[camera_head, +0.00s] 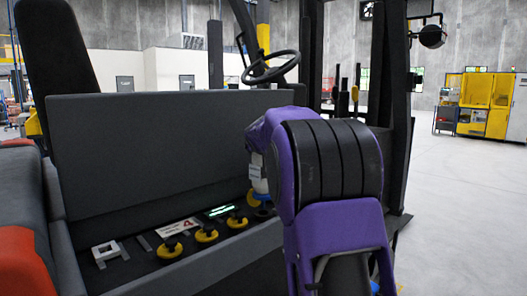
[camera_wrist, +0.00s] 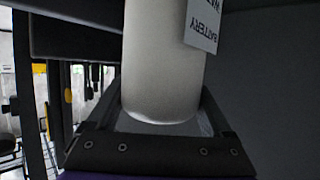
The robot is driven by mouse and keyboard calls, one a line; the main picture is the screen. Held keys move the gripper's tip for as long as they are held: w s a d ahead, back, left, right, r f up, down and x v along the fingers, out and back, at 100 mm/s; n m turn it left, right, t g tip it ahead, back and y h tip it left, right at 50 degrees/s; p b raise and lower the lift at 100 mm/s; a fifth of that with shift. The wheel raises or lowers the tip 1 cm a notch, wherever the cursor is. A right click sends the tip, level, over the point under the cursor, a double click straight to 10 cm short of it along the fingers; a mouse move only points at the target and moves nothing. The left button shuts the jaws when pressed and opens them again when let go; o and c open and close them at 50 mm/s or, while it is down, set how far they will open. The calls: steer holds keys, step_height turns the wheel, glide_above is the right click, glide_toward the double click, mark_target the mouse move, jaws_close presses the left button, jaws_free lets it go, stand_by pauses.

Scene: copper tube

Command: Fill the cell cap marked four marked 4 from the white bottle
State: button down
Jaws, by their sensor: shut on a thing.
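The white bottle (camera_wrist: 160,75) is between the fingers of my gripper (camera_wrist: 160,118) in the wrist view. A tag reading "BATTERY" hangs on it, upside down in that view. In the head view a small part of the bottle (camera_head: 260,185) shows left of my purple arm, above the far end of the cap row; the arm hides my fingers there. Yellow cell caps (camera_head: 206,234) stand in a row on the dark battery top. A white card with a red 4 (camera_head: 178,227) lies beside them. I cannot tell which cap the 4 marks, or whether the bottle touches one.
A lit green display (camera_head: 217,210) lies behind the caps, and a white square frame (camera_head: 106,252) at the left. A raised grey panel (camera_head: 165,145) stands behind the battery. The forklift's mast (camera_head: 395,120) rises at the right. Open floor (camera_head: 460,220) lies farther right.

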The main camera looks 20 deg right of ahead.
steer(key=shift+f, duration=1.45)
steer(key=shift+r, duration=0.1)
stand_by(1.9)
steer(key=shift+r+p, duration=3.6)
steer(key=shift+r, duration=0.85)
